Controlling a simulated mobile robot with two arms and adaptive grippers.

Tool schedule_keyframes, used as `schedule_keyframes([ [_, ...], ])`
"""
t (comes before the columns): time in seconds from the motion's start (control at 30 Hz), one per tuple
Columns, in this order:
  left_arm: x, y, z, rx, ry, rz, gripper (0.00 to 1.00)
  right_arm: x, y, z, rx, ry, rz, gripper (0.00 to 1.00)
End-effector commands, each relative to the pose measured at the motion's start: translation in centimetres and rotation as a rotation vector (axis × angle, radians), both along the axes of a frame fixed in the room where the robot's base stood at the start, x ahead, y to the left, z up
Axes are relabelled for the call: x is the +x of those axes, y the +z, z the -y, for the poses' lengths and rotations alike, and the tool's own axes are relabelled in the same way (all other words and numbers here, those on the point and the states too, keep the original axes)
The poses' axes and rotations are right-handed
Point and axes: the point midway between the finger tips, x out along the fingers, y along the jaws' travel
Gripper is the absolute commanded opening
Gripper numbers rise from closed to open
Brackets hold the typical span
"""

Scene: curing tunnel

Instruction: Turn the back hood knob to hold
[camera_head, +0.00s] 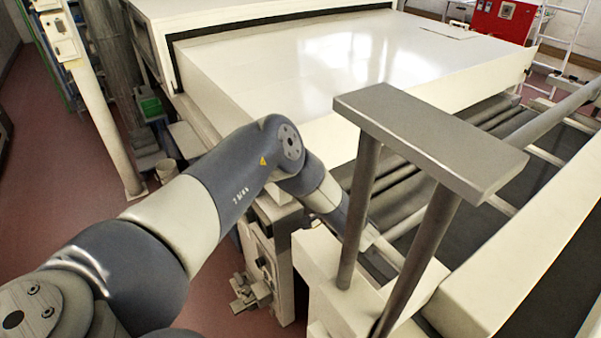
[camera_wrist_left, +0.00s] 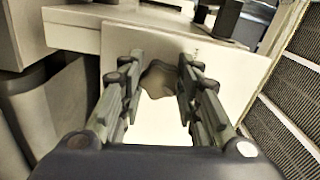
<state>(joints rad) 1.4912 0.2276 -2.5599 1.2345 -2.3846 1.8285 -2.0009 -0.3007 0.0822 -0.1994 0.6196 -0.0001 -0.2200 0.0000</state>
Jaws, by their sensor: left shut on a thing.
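The hood knob (camera_wrist_left: 157,81) is a dark grey-brown rounded knob on a pale panel (camera_wrist_left: 225,75) in the left wrist view. My left gripper (camera_wrist_left: 160,66) has one finger on each side of it and is shut on it. The knob's pointer and any setting marks cannot be read. In the head view my left arm comes in from the left and reaches down behind the grey posts. The gripper and knob are hidden there. My right gripper is in neither view.
A grey flat-topped stand (camera_head: 430,140) on two posts rises close in front of my left wrist. The white tunnel hood (camera_head: 310,70) and conveyor rollers (camera_head: 500,115) lie behind. A red cabinet (camera_head: 503,20) stands far right. Reddish floor (camera_head: 60,160) is open at left.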

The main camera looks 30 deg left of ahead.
Motion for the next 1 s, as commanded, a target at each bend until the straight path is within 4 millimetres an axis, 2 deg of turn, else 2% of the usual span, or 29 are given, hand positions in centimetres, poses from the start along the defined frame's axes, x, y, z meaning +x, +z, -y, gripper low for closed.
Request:
schedule_keyframes([
  [0.4,0.16,0.22,0.03,0.095,-0.004,-0.22,0.07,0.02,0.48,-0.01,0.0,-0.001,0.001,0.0],
  [1.0,0.15,0.16,0.05,0.117,-0.003,-0.274,0.07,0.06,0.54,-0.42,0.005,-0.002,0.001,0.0],
])
